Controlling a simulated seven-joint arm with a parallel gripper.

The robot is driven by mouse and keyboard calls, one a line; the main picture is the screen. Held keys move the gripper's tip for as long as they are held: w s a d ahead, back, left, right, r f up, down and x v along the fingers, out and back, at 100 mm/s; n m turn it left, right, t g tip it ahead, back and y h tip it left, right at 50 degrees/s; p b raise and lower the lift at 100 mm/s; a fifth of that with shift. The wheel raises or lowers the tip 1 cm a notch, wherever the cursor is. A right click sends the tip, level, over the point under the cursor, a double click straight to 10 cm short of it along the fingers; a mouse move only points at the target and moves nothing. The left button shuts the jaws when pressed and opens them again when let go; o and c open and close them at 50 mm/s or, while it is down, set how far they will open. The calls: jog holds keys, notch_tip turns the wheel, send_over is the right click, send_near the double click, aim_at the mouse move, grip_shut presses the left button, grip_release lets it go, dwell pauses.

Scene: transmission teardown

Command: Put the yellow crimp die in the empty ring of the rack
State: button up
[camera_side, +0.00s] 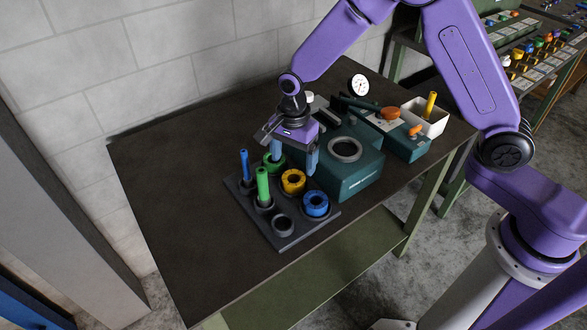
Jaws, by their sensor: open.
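Two yellow pieces show: a slim upright rod (430,103) in a white box (437,125) at the back right, and a thick yellow ring-shaped piece (293,182) in the dark rack (286,244). I cannot tell which is the crimp die. The rack's empty ring (283,225) is at its front corner. A blue rod (245,165) and a green rod (263,185) stand in the same row. Thick green (274,162) and blue (316,203) pieces flank the yellow one. My gripper (294,166) is open and empty, fingers down, just over the rack's thick pieces.
A teal machine housing (357,183) with a round opening stands close right of my gripper. A dial gauge (358,85) and a teal unit with orange parts (408,146) are behind it. The table (175,220) is clear on the left. Shelves with coloured parts stand at the far right.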

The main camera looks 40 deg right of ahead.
notch_tip(320, 180, up, 7)
jog(key=s+d+r+n, duration=0.2)
jog(key=s+d+n, duration=0.2)
jog(key=s+n, duration=0.4)
jog(key=s+d+r+n, duration=0.2)
jog(key=s+d+n, duration=0.3)
jog(key=s+n, duration=0.4)
jog(key=s+d+r+n, duration=0.2)
jog(key=s+d+n, duration=0.2)
jog(key=s+n, duration=0.5)
jog(key=shift+s+d+r, duration=0.15)
jog(key=shift+s+r, duration=0.1)
jog(key=shift+s, duration=1.6)
